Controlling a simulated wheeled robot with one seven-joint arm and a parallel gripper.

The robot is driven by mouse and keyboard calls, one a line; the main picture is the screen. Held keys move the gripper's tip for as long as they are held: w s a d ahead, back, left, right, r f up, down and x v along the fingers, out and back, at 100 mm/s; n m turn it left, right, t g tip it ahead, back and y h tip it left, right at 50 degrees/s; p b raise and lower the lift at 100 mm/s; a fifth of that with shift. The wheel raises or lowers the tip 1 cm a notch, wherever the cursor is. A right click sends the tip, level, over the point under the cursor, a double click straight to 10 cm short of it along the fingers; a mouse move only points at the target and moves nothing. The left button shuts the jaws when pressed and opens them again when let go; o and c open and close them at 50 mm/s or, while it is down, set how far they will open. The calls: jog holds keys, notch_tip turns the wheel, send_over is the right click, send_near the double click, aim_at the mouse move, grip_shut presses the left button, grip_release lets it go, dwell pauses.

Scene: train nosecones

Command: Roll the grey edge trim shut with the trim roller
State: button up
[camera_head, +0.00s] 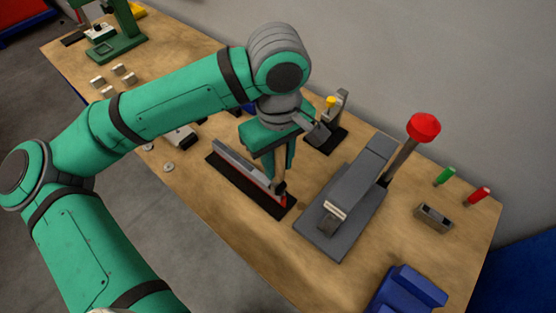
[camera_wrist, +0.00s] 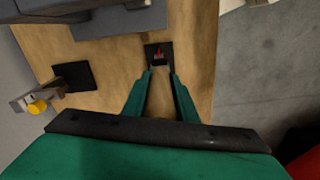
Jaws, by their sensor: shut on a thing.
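The trim roller (camera_head: 280,165) has a tan handle and stands upright under my wrist. My gripper (camera_head: 281,152) is shut on its handle; the green hand covers part of the grip. The roller's lower end is at the right, near end of the grey edge trim (camera_head: 238,165), and seems to touch it. The trim lies along a long black base, with a thin red line showing near the roller. In the wrist view my gripper (camera_wrist: 160,74) points at the black base end with a red mark (camera_wrist: 159,54). The roller itself is not clear there.
A grey press (camera_head: 343,207) with a red-knobbed lever (camera_head: 424,127) stands close to the right. A small stand with a yellow top (camera_head: 331,102) is behind my gripper. A holed block (camera_head: 433,218) and a blue bin (camera_head: 405,291) lie further right. Bare wood lies in front.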

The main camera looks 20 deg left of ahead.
jog(key=shift+a, duration=0.1)
jog(key=shift+w+a, duration=0.25)
jog(key=shift+a, duration=0.4)
jog(key=shift+w+a, duration=0.25)
jog(key=shift+a, duration=0.5)
jog(key=shift+w+a, duration=0.25)
jog(key=shift+a, duration=0.4)
jog(key=shift+w+a, duration=0.2)
jog(key=shift+a, duration=0.4)
jog(key=shift+d, duration=0.1)
jog(key=shift+w+f, duration=0.1)
jog(key=shift+w, duration=0.05)
jog(key=shift+a, duration=0.2)
